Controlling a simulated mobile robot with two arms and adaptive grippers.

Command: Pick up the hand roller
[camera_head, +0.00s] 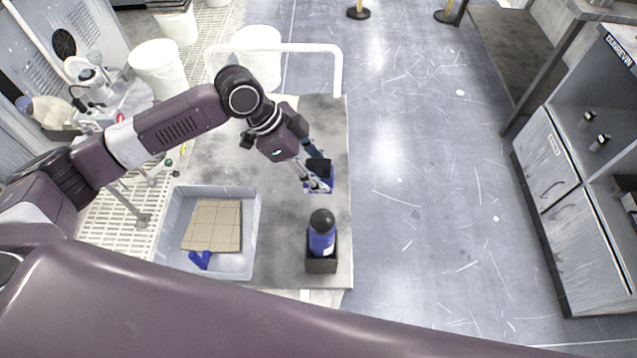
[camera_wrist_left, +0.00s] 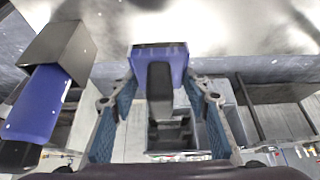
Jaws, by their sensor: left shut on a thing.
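The hand roller (camera_head: 319,167), black and blue, is in my left gripper (camera_head: 317,184) near the right edge of the grey table (camera_head: 221,155). In the left wrist view, its black handle (camera_wrist_left: 160,88) runs between the two fingers, with a wider blue part (camera_wrist_left: 158,50) beyond the fingertips. The left gripper is shut on it. The fingers hide part of the roller in the head view, and I cannot tell whether it touches the tabletop. My right gripper is not in view.
A clear bin (camera_head: 256,215) with a tan tiled piece and a blue item is on the left. A white rail (camera_head: 290,48) stands behind the table.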

